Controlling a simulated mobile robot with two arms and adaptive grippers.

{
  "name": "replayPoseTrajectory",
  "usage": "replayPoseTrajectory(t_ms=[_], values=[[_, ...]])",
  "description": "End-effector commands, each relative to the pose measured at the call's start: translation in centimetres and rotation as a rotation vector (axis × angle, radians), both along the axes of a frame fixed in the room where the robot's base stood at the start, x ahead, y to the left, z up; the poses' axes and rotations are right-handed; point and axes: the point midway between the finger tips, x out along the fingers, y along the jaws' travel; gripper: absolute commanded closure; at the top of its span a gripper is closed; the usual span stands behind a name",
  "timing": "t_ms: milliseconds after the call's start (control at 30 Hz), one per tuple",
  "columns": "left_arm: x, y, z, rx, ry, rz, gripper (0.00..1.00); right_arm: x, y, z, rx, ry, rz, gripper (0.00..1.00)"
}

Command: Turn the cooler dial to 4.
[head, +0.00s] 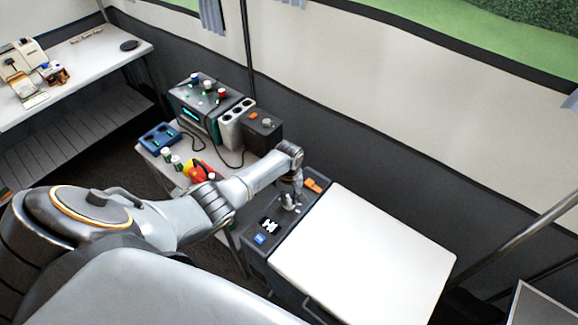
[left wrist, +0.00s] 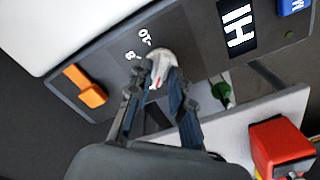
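The cooler has a white lid (head: 365,262) and a dark control strip along its left side. The cooler dial (left wrist: 160,66) is a pale grey knob with a red mark, with white numbers printed beside it, "-10" and "-8" among them. My left gripper (head: 291,199) is over the dial. In the left wrist view, its two fingers lie on either side of the knob and appear closed on it. The fingers hide part of the dial and its scale, so its exact setting cannot be read. My right gripper is out of view.
An orange switch (left wrist: 86,87) and a display (left wrist: 237,27) flank the dial on the strip, with a blue button (head: 260,239) beyond the display.

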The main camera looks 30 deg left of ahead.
Motion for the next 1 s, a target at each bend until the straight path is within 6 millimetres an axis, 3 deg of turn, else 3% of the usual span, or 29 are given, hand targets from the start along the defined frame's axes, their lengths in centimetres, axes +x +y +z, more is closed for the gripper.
replayPoseTrajectory(t_ms=[467,633,1000], values=[[-0.1,-0.1,0.6,-0.003,0.003,-0.002,0.67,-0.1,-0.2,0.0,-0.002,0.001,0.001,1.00],[-0.2,0.0,2.6,-0.001,0.001,-0.002,0.67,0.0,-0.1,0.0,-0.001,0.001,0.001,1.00],[-0.1,0.0,9.7,-0.001,-0.001,-0.002,0.67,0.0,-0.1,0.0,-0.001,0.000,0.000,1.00]])
